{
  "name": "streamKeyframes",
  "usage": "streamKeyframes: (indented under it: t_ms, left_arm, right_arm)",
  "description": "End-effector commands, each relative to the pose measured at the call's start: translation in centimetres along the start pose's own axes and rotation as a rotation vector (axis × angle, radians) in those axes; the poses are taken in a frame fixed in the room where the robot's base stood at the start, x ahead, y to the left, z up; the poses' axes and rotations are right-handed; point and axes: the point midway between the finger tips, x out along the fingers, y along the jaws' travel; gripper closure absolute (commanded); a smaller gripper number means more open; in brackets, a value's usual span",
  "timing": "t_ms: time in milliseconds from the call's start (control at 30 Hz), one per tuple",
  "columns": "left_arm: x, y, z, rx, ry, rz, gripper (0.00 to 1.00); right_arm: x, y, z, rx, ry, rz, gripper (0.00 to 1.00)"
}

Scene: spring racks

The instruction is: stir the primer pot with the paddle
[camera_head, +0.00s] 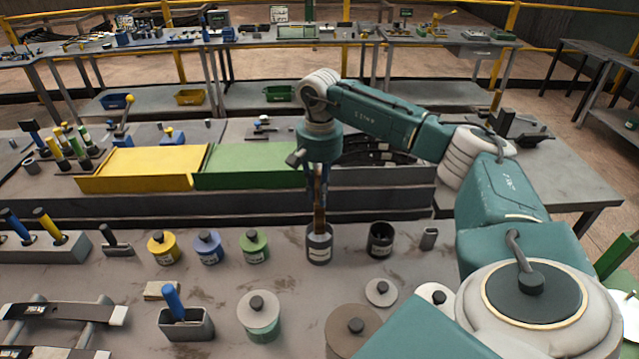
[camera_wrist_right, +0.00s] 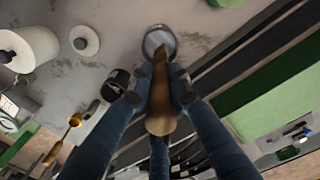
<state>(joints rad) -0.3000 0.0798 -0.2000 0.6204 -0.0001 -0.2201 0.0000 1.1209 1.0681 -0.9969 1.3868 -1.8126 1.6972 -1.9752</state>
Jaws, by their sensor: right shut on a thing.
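My right gripper (camera_head: 318,192) points down over the table and is shut on the brown paddle (camera_head: 319,217). The paddle stands nearly upright, and its lower end reaches into the mouth of a grey pot (camera_head: 319,248), which I take to be the primer pot. The right wrist view shows the paddle (camera_wrist_right: 161,95) between the blue fingers of the gripper (camera_wrist_right: 158,88), with its far end at the round grey opening of the pot (camera_wrist_right: 159,38). I cannot tell how deep the paddle sits. My left gripper is not in view.
A dark open can (camera_head: 380,240) and a small grey block (camera_head: 429,238) stand right of the pot. Yellow (camera_head: 163,248), blue (camera_head: 208,247) and green (camera_head: 254,246) lidded tins stand left. Yellow (camera_head: 140,168) and green (camera_head: 246,166) panels are behind.

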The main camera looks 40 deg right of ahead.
Motion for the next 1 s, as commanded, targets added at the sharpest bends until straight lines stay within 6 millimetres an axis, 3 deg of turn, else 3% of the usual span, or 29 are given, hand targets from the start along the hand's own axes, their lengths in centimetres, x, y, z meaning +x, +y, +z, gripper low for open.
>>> streamKeyframes:
  t_ms: [267,800,1000]
  left_arm:
    - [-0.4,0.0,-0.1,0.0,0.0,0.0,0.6]
    - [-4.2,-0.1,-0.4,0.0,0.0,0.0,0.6]
    - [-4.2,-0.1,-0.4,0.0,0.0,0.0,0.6]
  right_arm:
    - [-0.6,0.0,0.0,0.0,0.0,-0.001,1.0]
    - [-5.8,0.0,0.0,0.0,0.0,-0.001,1.0]
    - [-6.0,0.0,0.0,0.0,0.0,0.0,1.0]
